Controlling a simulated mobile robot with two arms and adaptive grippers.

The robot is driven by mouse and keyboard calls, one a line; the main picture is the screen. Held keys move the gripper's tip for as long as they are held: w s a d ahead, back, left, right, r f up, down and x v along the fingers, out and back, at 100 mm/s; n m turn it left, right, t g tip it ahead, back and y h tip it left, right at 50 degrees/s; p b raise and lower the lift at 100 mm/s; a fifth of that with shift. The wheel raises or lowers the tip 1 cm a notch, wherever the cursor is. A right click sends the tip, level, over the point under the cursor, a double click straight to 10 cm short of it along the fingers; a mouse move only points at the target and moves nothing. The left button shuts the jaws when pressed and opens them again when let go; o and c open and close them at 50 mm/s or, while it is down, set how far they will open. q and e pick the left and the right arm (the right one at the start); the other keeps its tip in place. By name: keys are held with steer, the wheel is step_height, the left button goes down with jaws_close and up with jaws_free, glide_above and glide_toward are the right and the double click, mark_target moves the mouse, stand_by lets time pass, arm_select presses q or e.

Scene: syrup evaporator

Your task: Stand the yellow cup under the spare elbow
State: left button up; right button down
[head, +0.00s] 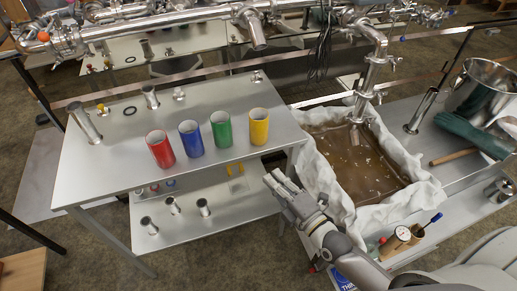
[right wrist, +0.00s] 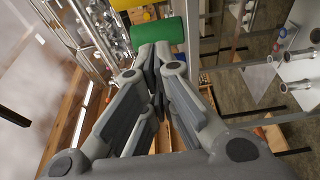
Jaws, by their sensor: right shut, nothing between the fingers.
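The yellow cup (head: 259,126) stands upright at the right end of a row of cups on the grey steel table. In the right wrist view part of a yellow thing, seemingly this cup (right wrist: 125,4), shows at the top edge. My right gripper (head: 274,181) is shut and empty, in front of the table's right front corner and apart from the cups. In the right wrist view its fingers (right wrist: 152,52) meet. A short steel pipe end (head: 256,33) points down from the pipe behind the table; I cannot tell whether it is the spare elbow. My left gripper is not in view.
Red (head: 160,149), blue (head: 191,138) and green (head: 219,131) cups stand left of the yellow one. Steel fittings (head: 150,97) stand along the table's back. A cloth-lined pan (head: 310,165) of brown liquid lies to the right. The table's front left is clear.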

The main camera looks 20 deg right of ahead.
mark_target(266, 135)
steer(key=x, duration=0.3)
steer(key=d+x, duration=0.1)
steer(key=x, duration=0.3)
steer(key=p+x, duration=0.1)
steer(key=x, duration=0.3)
steer(key=shift+w+d+f, duration=0.1)
steer(key=shift+w+d, duration=0.25)
steer(key=shift+w, duration=0.15)
steer(key=shift+w+d, duration=0.4)
steer(key=shift+w, duration=0.25)
steer(key=w+d+b, duration=0.1)
steer(key=w, duration=0.1)
steer(key=w+d+b, duration=0.1)
steer(key=w, duration=0.1)
steer(key=w+d+b, duration=0.1)
steer(key=w, duration=0.1)
steer(key=shift+w+d+f, duration=0.15)
steer(key=shift+w+d, duration=0.05)
steer(key=shift+w, duration=0.1)
steer(key=shift+s, duration=0.1)
